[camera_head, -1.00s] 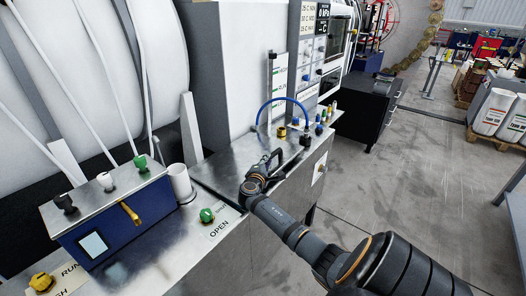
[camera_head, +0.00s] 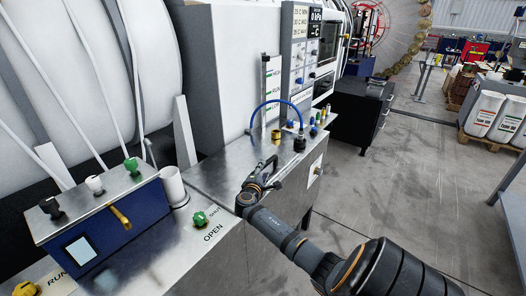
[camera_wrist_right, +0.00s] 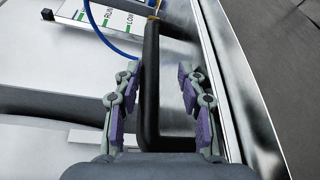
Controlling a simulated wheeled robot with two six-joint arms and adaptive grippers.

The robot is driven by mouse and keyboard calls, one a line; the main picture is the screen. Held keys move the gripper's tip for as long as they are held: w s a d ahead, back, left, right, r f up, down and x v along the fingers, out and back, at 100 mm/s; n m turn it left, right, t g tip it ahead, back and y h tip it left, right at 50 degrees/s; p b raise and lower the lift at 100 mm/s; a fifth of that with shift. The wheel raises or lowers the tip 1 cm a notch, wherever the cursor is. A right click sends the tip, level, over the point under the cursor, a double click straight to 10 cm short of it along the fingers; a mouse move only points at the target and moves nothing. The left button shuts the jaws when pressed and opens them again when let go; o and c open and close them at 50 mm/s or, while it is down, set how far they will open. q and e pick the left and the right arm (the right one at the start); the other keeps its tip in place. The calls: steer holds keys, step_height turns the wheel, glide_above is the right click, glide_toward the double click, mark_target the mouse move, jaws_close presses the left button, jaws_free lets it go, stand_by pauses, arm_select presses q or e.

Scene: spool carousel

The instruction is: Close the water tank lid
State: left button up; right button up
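The water tank's metal lid (camera_head: 215,173) lies on the steel cabinet beside the blue hose, looking about level with the cabinet top. My right gripper (camera_head: 268,167) is over its front part. In the right wrist view, a black bar handle (camera_wrist_right: 151,85) stands between the two fingers of my right gripper (camera_wrist_right: 160,80). The fingers are apart, with a clear gap between the handle and the right finger. The left finger is close beside the handle; I cannot tell if it touches. My left gripper is not in view.
A blue hose (camera_head: 278,103) arches behind the lid, near a brass fitting (camera_head: 277,136) and a black fitting (camera_head: 299,143). A white cylinder (camera_head: 173,185), a green knob (camera_head: 200,218) and a blue box (camera_head: 110,223) stand to the left.

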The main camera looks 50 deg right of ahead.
steer(key=shift+w+r, duration=0.1)
steer(key=shift+a, duration=0.15)
steer(key=v, duration=1.1)
steer(key=shift+s+a, duration=0.3)
